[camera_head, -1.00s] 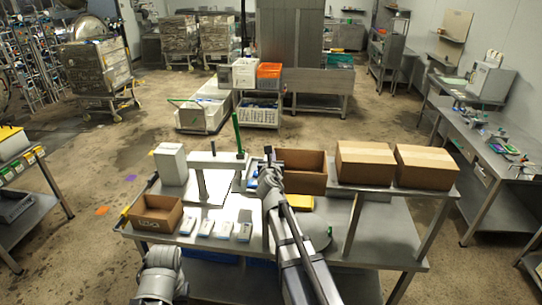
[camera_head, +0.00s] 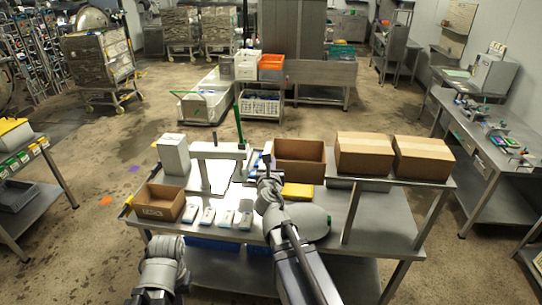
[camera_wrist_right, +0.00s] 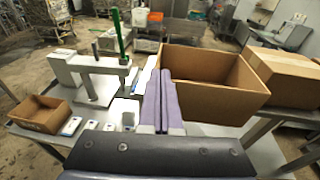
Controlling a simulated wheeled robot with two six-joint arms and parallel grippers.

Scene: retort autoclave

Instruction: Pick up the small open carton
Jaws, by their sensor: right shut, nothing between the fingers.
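The small open carton (camera_head: 158,204) is brown with its top open. It stands upright at the left front of the steel table (camera_head: 345,205), and in the right wrist view it shows at the left (camera_wrist_right: 38,118). My right gripper (camera_head: 264,168) is over the middle of the table, well to the right of the small carton and beside a larger open carton (camera_head: 300,172). In the right wrist view its two fingers (camera_wrist_right: 162,80) are pressed together with nothing between them. My left arm shows at the bottom left, but its fingers are out of the picture.
Several small white boxes (camera_head: 227,217) lie in a row right of the carton. A white upright box (camera_head: 173,155) and a grey frame (camera_head: 217,150) with a green post (camera_head: 238,126) stand behind. Closed cartons (camera_head: 365,155) sit on a raised shelf at right.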

